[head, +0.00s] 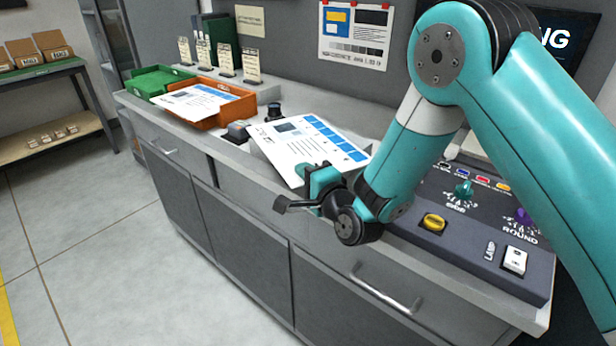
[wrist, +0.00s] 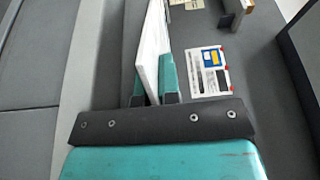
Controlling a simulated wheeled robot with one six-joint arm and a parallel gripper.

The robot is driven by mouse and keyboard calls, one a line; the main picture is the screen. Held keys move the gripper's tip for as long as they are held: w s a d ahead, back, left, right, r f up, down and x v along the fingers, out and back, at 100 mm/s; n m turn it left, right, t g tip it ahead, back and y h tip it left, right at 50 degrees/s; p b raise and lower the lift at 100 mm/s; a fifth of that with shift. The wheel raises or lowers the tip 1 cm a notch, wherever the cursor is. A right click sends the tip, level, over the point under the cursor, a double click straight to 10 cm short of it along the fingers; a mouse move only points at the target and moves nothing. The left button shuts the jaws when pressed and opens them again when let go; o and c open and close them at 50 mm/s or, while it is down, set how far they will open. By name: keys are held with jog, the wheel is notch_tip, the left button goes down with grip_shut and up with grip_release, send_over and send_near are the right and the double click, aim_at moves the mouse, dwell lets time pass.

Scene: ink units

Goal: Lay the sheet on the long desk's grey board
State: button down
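A white printed sheet (head: 306,143) with blue blocks is held tilted above the long desk (head: 245,168), gripped by its near edge. My gripper (head: 322,183) is shut on that edge, over the desk's front side. In the wrist view the sheet (wrist: 152,45) shows nearly edge-on between the two teal fingers (wrist: 155,80). I cannot make out the grey board for certain; the sheet and my arm hide part of the desk top. Another printed sheet (head: 196,99) lies on the orange tray.
The orange tray (head: 212,120) and green tray (head: 150,82) stand at the desk's left end, with card stands (head: 225,60) behind. A small dark stamp-like object (head: 238,131) is left of the held sheet. A control panel (head: 470,240) with knobs and switches fills the right.

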jog(key=c, duration=1.3)
grip_release()
jog(key=shift+c, duration=0.2)
jog(key=shift+o, duration=0.4)
jog(key=shift+s+p, duration=0.1)
jog(key=shift+p, duration=0.35)
